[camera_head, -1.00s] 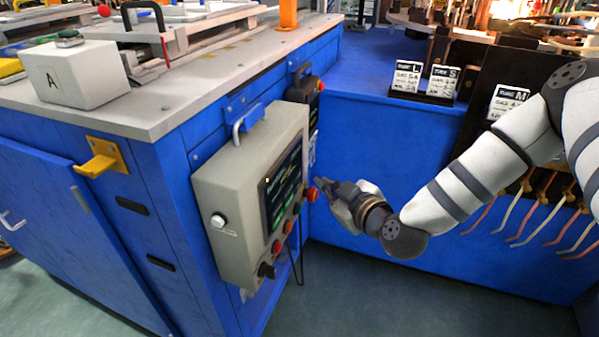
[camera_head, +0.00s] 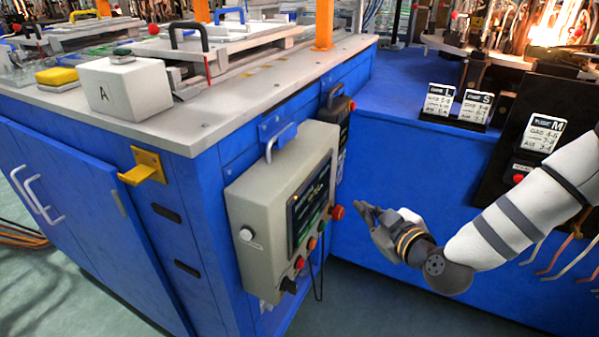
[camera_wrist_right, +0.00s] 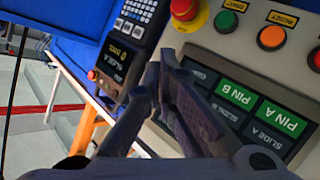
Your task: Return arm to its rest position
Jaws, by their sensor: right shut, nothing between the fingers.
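My right gripper (camera_head: 364,210) is shut and empty, a short way to the right of the grey control box in the head view. Its fingers point left towards the box. In the right wrist view the closed fingers (camera_wrist_right: 165,75) stand before the box's screen (camera_wrist_right: 255,115), which shows green PIN A and PIN B fields. My right arm (camera_head: 520,215) comes in from the right. The control box (camera_head: 255,205) hangs on the blue bench, with a red button (camera_head: 337,212) at its right side. My left gripper is not in view.
The blue bench (camera_head: 200,190) has a grey top with a white block marked A (camera_head: 135,88) and a yellow sponge (camera_head: 58,76). Signs L (camera_head: 439,100), S (camera_head: 475,107) and M (camera_head: 541,135) stand at the right. Open floor (camera_head: 400,310) lies below the arm.

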